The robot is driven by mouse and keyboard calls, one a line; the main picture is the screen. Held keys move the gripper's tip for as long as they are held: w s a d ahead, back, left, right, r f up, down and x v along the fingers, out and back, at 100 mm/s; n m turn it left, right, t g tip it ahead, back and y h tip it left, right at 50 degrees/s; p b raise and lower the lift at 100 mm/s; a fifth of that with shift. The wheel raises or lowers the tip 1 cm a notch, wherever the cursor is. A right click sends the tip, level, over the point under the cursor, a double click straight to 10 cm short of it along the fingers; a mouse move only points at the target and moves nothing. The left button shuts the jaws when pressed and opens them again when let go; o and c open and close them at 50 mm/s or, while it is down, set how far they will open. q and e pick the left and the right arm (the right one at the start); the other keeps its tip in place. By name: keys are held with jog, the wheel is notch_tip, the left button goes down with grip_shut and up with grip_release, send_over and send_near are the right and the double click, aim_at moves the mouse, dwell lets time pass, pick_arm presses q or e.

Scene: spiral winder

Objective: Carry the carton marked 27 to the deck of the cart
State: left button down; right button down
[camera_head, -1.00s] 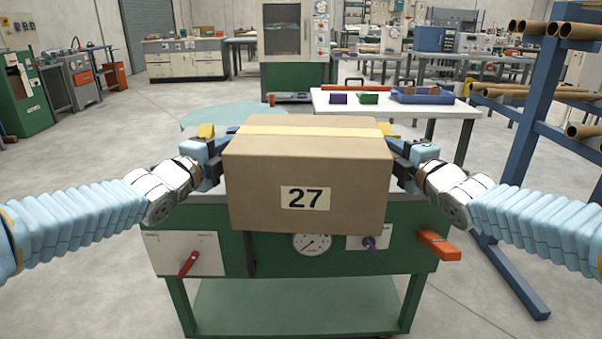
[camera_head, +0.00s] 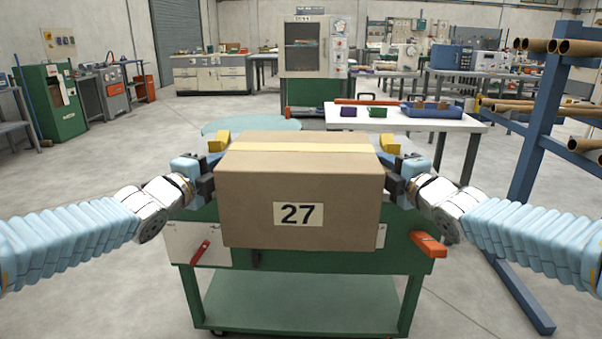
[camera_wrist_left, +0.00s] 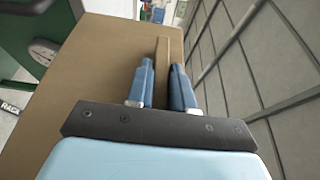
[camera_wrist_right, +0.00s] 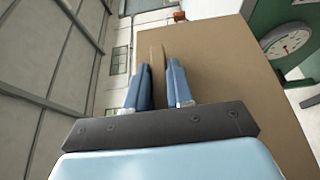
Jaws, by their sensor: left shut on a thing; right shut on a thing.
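The brown carton marked 27 (camera_head: 300,190) is held level in front of me, between my two arms. My left gripper (camera_head: 208,172) is at its left side and my right gripper (camera_head: 396,172) is at its right side. In the left wrist view, the fingers (camera_wrist_left: 164,85) are shut on a thin upright strip on the carton's side. In the right wrist view, the fingers (camera_wrist_right: 160,85) are shut on a matching strip. Behind and below the carton stands a green wheeled unit (camera_head: 300,303) with a lower shelf. The carton hides much of its upper part.
A red lever (camera_head: 200,252) and an orange handle (camera_head: 429,244) sit on the unit's front. A white table (camera_head: 450,122) with a blue tray (camera_head: 432,110) stands behind. A blue rack of tubes (camera_head: 540,140) is at right. Floor at left is open.

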pick_arm(q)
jog(key=shift+r+b, duration=0.2)
jog(key=shift+b, duration=0.55)
pick_arm(e)
jog(key=shift+r, duration=0.15)
pick_arm(q)
jog(key=shift+r+b, duration=0.3)
jog(key=shift+b, duration=0.4)
pick_arm(e)
jog(key=shift+r, duration=0.35)
pick_arm(q)
jog(key=shift+r+b, duration=0.55)
jog(key=shift+b, duration=0.05)
pick_arm(e)
jog(key=shift+r, duration=0.55)
pick_arm(q)
jog(key=shift+r, duration=0.15)
pick_arm(e)
jog(key=shift+r, duration=0.15)
